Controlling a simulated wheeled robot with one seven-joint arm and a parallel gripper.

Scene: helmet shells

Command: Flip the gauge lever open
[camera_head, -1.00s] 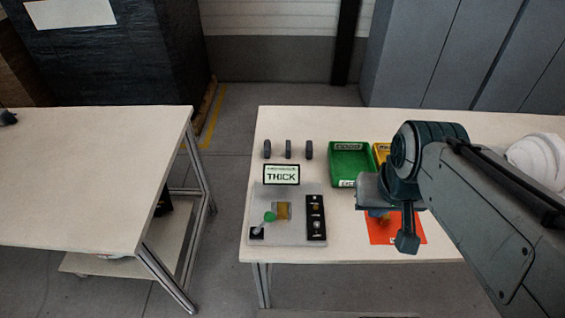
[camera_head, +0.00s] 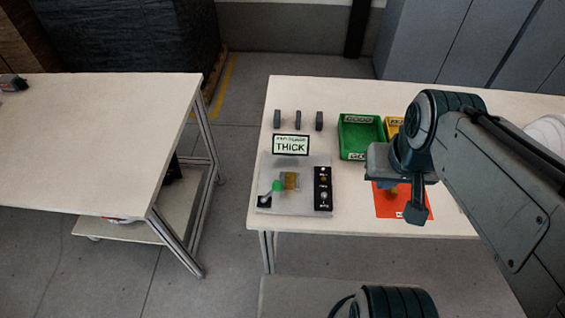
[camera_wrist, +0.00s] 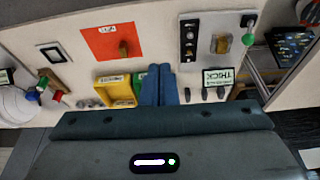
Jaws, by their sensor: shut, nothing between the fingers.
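The gauge (camera_head: 263,183) is a light grey plate at the front left of the right-hand table. Its lever has a green knob (camera_head: 278,186) beside a brass-coloured block (camera_head: 291,180). In the wrist view, the green knob (camera_wrist: 248,40) shows at the upper right, with the brass block (camera_wrist: 221,43) left of it. My gripper (camera_wrist: 160,70) is shut and empty, with its two blue fingers together. It is well apart from the lever, over the table to its right in the head view.
A display reading THICK (camera_head: 291,145) stands behind the gauge. A black switch panel (camera_head: 322,189) lies on its right. Several small grey pieces (camera_head: 298,120) stand farther back. A green bin (camera_head: 361,137), a yellow bin (camera_head: 393,126) and a red mat (camera_head: 388,205) are to the right.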

